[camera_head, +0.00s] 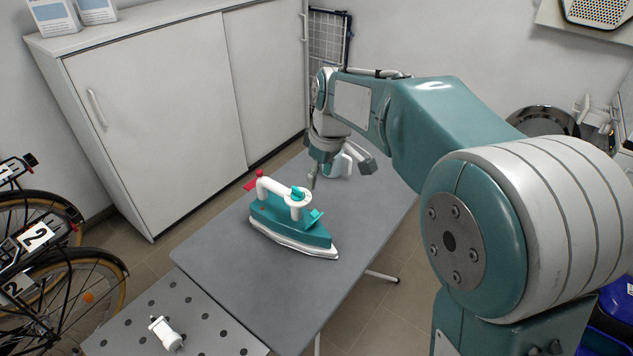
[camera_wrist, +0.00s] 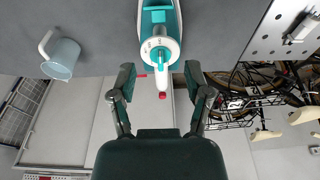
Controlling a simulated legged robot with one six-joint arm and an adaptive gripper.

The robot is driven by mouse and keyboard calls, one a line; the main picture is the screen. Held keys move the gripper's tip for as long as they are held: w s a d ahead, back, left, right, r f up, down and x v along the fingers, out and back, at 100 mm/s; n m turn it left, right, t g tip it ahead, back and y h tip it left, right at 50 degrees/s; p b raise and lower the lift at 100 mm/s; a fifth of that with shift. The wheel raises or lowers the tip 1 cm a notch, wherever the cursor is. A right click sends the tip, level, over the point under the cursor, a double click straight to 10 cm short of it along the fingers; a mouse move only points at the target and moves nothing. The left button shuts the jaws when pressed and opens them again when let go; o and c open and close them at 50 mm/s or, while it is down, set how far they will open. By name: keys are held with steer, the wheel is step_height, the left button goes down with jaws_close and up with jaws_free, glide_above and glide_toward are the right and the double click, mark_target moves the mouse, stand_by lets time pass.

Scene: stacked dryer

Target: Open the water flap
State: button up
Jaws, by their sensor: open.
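A teal and white iron (camera_head: 285,222) stands on the grey table (camera_head: 245,285), its pointed nose toward the lower right in the head view. A small teal plate (camera_head: 315,217), likely the water flap, sits near the nose and looks tilted; how far it is open I cannot tell. A teal dial (camera_head: 298,192) tops the white handle. My gripper (camera_head: 338,178) is open and empty, above the table just behind and right of the iron. In the wrist view, the iron (camera_wrist: 147,28) and its dial (camera_wrist: 160,52) lie just beyond the spread fingertips (camera_wrist: 160,71).
A pale mug (camera_wrist: 64,57) stands on the table, partly behind my gripper in the head view. A perforated board (camera_head: 220,335) with a small white fixture (camera_head: 165,334) adjoins the table's near end. A white cabinet (camera_head: 165,120) and bicycles (camera_head: 55,250) stand left.

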mark_target(314, 212)
steer(key=shift+t+y, duration=0.8)
steer(key=shift+y, duration=0.1)
steer(key=f, duration=0.7)
steer(key=a+f, duration=0.1)
steer(key=f, duration=0.3)
steer(key=shift+w+f, duration=0.15)
steer(key=shift+w, duration=0.25)
jaws_close()
